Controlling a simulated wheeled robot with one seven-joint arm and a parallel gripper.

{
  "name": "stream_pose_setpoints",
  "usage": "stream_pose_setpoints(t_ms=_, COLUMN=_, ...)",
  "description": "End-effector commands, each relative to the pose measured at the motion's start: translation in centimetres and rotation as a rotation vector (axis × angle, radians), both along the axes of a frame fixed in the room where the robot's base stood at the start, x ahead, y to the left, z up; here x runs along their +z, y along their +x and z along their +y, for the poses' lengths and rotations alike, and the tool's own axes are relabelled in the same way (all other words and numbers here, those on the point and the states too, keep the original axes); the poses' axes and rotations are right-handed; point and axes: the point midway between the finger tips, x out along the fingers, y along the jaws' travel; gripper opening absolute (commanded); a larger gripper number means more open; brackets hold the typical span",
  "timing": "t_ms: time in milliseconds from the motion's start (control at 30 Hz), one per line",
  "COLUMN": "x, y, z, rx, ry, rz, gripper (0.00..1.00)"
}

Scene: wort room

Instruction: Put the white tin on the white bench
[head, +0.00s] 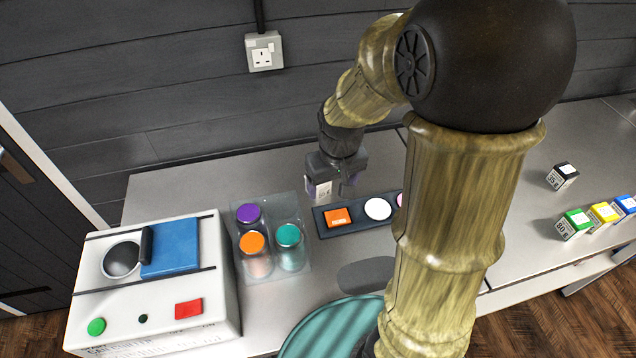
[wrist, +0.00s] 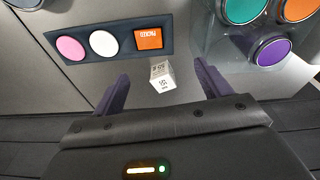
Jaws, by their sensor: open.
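A small white tin (wrist: 162,78) with dark print stands on the grey worktop. In the wrist view it lies between my gripper's two purple fingers, with gaps on both sides. My gripper (wrist: 161,70) is open. In the head view my gripper (head: 333,187) points down over the worktop behind the dark panel, and the white tin (head: 323,188) shows partly beside a finger. A pale grey bench top (head: 530,215) extends on the right, beyond a seam; I cannot tell which surface is the white bench. My arm hides part of the middle.
A dark panel (head: 328,229) with an orange block and round discs lies close to my gripper. A clear tray (head: 302,262) holds lidded jars. A white machine (head: 215,320) stands left. A teal round thing (head: 315,340) is in front. Several coloured-top tins, including a green-topped one (head: 572,226), stand right.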

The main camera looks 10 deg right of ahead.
Motion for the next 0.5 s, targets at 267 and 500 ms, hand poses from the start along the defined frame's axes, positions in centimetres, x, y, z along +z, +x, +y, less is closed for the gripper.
stream_pose_setpoints(t_ms=267, x=1.1, y=7.7, z=0.0, rx=0.143, ry=-0.017, rz=0.084, gripper=0.76)
stream_pose_setpoints(t_ms=500, x=1.3, y=12.6, z=-0.3, rx=0.239, ry=-0.016, rz=0.145, gripper=0.76)
